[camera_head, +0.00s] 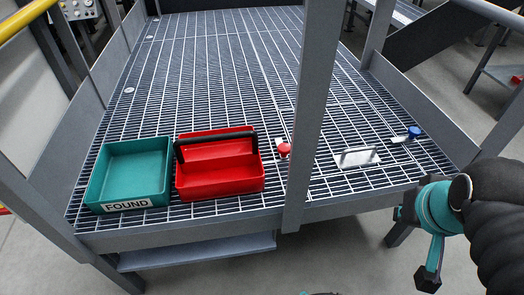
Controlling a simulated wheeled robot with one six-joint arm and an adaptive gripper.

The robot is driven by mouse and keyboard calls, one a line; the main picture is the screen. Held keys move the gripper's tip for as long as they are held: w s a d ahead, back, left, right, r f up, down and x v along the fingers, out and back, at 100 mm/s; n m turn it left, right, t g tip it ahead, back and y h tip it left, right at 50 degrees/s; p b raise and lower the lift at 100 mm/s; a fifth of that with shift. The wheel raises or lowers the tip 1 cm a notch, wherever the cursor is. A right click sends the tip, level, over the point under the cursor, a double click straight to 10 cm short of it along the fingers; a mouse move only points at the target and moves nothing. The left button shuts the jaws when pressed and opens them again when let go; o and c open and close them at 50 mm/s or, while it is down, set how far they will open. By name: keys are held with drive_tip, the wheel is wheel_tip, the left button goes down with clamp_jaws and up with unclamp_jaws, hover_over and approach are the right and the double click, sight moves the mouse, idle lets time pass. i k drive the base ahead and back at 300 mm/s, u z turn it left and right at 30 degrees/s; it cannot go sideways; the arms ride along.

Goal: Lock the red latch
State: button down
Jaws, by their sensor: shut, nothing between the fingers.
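The red latch (284,150) is a small red knob beside a pale metal plate on the grated deck. It stands just left of the grey upright post and right of the red tray. Its exact turn position is too small to tell. My gripper (428,280) is dark and hangs at the lower right, in front of the deck edge. It is shut and empty, well apart from the red latch.
A blue latch (413,132) and a metal handle plate (360,158) lie right of the grey post (313,110). A red tray (222,190) with a black handle and a teal bin (110,200) labelled FOUND stand left. The deck behind is clear.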

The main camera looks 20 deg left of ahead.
sight(283, 149)
drive_tip(key=u, duration=0.85)
drive_tip(key=k, duration=1.3)
drive_tip(key=u, duration=0.7)
drive_tip(key=i, duration=0.65)
drive_tip(key=u, duration=0.75)
drive_tip(key=i, duration=0.8)
drive_tip(key=z, duration=0.8)
drive_tip(key=i, duration=0.7)
drive_tip(key=z, duration=0.8)
